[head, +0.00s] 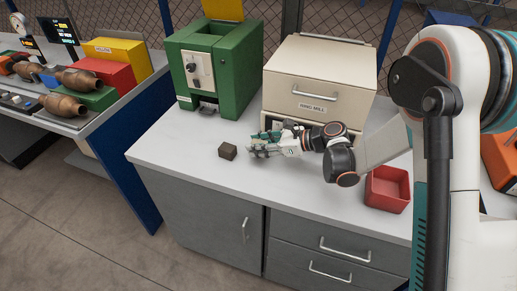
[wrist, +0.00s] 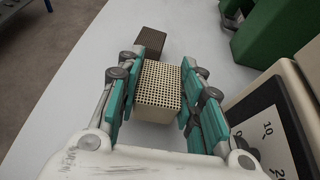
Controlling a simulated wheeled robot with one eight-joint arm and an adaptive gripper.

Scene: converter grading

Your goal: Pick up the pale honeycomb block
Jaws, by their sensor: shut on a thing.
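The pale honeycomb block (wrist: 158,88) sits between the two teal finger pads of my gripper (wrist: 156,92) in the wrist view. The jaws are shut on its left and right sides. In the head view my gripper (head: 264,145) is low over the white worktop, in front of the ring mill, and its fingers largely hide the pale block. I cannot tell whether the block touches the worktop. A dark brown honeycomb block (head: 228,151) rests on the worktop just left of my gripper; it also shows beyond the fingertips in the wrist view (wrist: 151,41).
A cream ring mill (head: 318,80) and a green machine (head: 215,65) stand at the back of the worktop (head: 180,146). A red tray (head: 388,189) is at the right. Another bench at left holds several brown converters and coloured bins. The worktop's front left is clear.

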